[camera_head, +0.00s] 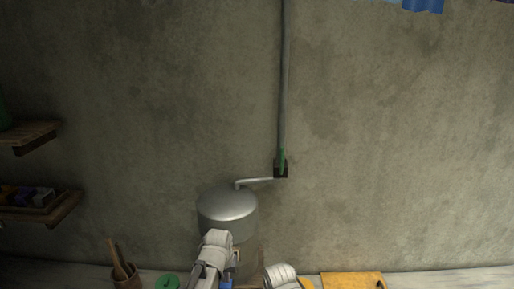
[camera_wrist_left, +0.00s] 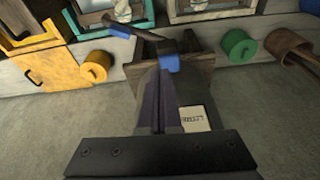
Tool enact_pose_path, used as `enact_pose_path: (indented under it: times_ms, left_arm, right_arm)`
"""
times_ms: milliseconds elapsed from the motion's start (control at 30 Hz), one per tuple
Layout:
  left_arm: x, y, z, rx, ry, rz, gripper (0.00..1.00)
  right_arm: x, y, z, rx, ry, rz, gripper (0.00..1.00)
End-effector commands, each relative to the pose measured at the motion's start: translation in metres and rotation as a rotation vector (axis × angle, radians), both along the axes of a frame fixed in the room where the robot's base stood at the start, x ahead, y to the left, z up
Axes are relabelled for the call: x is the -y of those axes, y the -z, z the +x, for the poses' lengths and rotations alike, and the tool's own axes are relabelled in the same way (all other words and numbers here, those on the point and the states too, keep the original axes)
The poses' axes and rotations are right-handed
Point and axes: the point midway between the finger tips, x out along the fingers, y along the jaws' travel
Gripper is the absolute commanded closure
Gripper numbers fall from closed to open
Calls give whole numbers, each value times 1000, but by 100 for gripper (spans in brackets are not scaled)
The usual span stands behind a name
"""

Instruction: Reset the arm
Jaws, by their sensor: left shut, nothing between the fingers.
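My left gripper (camera_wrist_left: 164,98) fills the lower middle of the left wrist view. Its dark fingers are together and hold nothing. A blue-headed piece with a dark bar (camera_wrist_left: 168,58) shows just beyond the fingertips; I cannot tell whether it touches them. In the head view white arm parts of mine rise at the bottom centre, in front of the metal tank. The left fingertips are not clear there. My right gripper is not seen.
A rounded metal tank (camera_head: 226,206) stands by the wall under a vertical pipe (camera_head: 284,85). Wooden shelves (camera_head: 38,208) are at the left. A brown cup (camera_wrist_left: 289,46), a green spool (camera_wrist_left: 240,46) and a yellow spool (camera_wrist_left: 97,66) show in the wrist view.

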Motion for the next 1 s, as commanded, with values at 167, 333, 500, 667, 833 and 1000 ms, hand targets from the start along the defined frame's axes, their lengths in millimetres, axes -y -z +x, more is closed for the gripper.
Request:
enact_pose_path:
  times_ms: [167,333,500,667,833,1000]
  left_arm:
    - [30,82,-65,-105,100,42,100]
    - [47,130,-117,-198,186,84,100]
    - [55,159,-152,-261,241,118,100]
    - [58,167,-167,-290,266,133,100]
    - [58,167,-169,-296,270,136,100]
    - [58,166,-169,-295,269,135,100]
  right_arm:
    - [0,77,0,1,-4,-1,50]
    - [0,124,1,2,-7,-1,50]
    - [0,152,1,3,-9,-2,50]
    - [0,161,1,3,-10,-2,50]
    - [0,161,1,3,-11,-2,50]
    - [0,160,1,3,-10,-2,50]
